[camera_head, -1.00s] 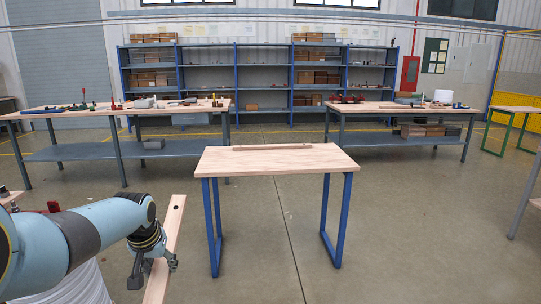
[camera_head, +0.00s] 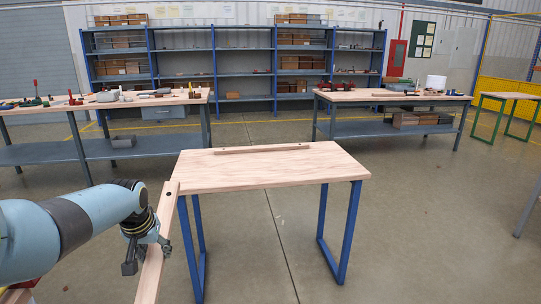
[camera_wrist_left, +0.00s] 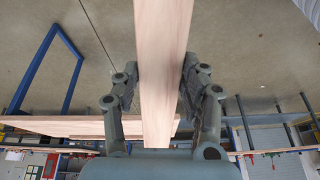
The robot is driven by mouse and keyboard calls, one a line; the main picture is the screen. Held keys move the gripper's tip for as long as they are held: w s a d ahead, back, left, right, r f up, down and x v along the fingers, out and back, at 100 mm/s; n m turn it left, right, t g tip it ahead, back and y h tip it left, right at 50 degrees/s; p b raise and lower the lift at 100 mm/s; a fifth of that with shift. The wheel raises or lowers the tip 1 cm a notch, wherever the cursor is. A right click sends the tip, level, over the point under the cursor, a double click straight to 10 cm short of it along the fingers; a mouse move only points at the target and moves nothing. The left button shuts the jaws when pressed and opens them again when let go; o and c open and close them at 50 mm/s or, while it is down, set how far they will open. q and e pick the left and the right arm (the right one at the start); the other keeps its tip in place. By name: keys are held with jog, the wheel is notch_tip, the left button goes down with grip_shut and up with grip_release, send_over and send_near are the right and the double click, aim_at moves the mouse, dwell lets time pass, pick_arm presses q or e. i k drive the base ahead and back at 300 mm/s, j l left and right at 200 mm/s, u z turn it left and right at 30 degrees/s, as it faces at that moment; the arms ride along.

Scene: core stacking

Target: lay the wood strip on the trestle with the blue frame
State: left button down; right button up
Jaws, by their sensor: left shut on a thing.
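The long pale wood strip (camera_head: 148,284) has a dark hole near its far end. My left gripper (camera_head: 148,250) is shut on it, with the strip slanting away from me. In the left wrist view the strip (camera_wrist_left: 162,50) runs between the two fingers of the gripper (camera_wrist_left: 160,82). The trestle (camera_head: 270,174) has a pale wood top and blue legs. In the head view the strip's far end meets the trestle's left edge; I cannot tell whether they touch. The blue frame (camera_wrist_left: 72,85) also shows in the left wrist view. My right gripper is not in view.
Another wood strip (camera_head: 262,148) lies along the trestle's back edge; the rest of the top is bare. Workbenches with tools stand at the back left (camera_head: 80,107) and back right (camera_head: 385,97). A blue shelf rack (camera_head: 232,76) stands behind. Floor around the trestle is clear.

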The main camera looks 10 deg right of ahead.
aim_at(272, 157)
jog(key=i+z, duration=0.3)
jog(key=i, duration=0.15)
jog(key=i+j+z, duration=0.25)
jog(key=i, duration=0.15)
